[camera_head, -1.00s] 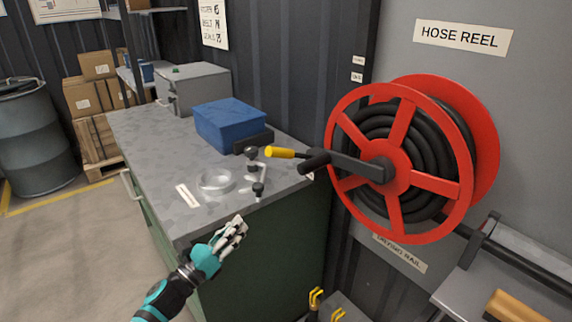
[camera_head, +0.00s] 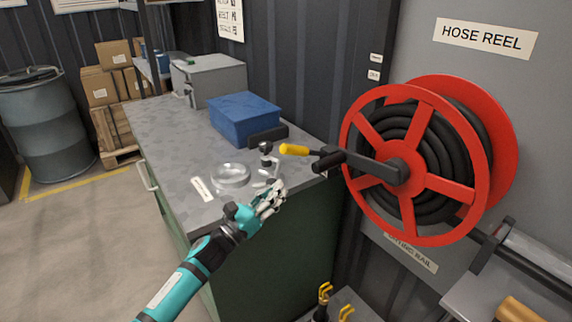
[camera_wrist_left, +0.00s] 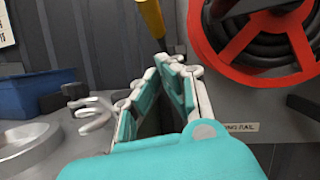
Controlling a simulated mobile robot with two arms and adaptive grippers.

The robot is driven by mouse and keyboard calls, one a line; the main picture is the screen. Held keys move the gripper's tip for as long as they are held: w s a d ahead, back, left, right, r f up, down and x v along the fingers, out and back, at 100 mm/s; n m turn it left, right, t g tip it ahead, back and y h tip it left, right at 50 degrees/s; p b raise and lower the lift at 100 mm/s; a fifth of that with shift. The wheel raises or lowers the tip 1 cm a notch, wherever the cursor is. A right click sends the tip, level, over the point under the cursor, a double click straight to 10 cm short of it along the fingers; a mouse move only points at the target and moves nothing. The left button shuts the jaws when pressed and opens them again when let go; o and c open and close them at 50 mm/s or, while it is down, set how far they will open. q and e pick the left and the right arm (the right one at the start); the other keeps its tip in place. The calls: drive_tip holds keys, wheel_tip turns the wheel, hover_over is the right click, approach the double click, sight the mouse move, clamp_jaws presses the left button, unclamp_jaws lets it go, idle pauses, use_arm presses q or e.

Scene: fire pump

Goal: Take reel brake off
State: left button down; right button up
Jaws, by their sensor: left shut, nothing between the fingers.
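The red hose reel (camera_head: 425,200) with black hose is mounted on the right wall. A yellow-gripped lever (camera_head: 295,149) sticks out left of the reel above the bench edge. A crank with a black handle (camera_head: 330,160) reaches left from the reel hub, in front of the lever's inner end. I cannot tell for sure which part is the brake. My left gripper (camera_head: 276,190) is shut and empty, below and a little left of the yellow grip, apart from it. In the left wrist view the yellow grip (camera_wrist_left: 152,18) shows beyond and above the fingertips. My right gripper is out of view.
Open floor lies at left.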

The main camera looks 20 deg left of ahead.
sight(306, 153)
use_arm(q)
drive_tip(key=w+r, duration=0.1)
drive_tip(key=w+d+r+p, duration=0.1)
drive_tip(key=r, duration=0.1)
drive_tip(key=w+r+p, duration=0.1)
drive_tip(key=w, duration=0.1)
drive_tip(key=shift+d+r, duration=0.15)
drive_tip(key=shift+d, duration=0.1)
